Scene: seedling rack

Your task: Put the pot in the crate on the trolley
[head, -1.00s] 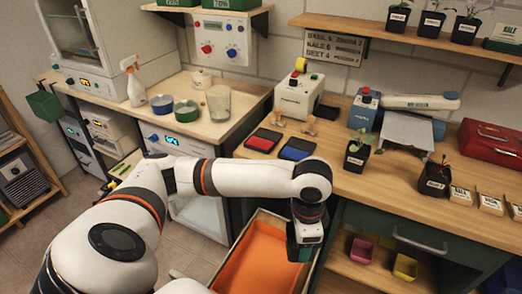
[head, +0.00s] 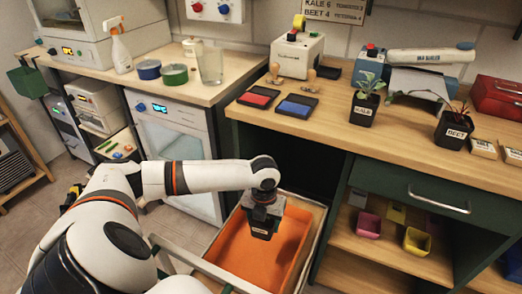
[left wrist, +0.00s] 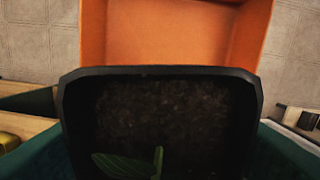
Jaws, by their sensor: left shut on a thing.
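A black pot (head: 261,232) hangs below my left gripper (head: 263,218), which is shut on it. In the left wrist view the pot's dark rim (left wrist: 160,71), soil and a green leaf fill the lower middle. The orange crate (head: 231,263) lies beneath the pot in the head view, and its orange wall (left wrist: 175,30) shows beyond the rim in the left wrist view. The pot appears above the crate floor; the exact gap cannot be told. The trolley (head: 170,258) shows in part around the crate. My right gripper is not in view.
The wooden bench stands behind the crate, with a kale pot (head: 365,106), a beet pot (head: 453,128), and red and blue stamp pads (head: 297,106) on it. Pink (head: 368,225) and yellow (head: 417,241) small pots sit on the shelf below. The crate floor looks clear.

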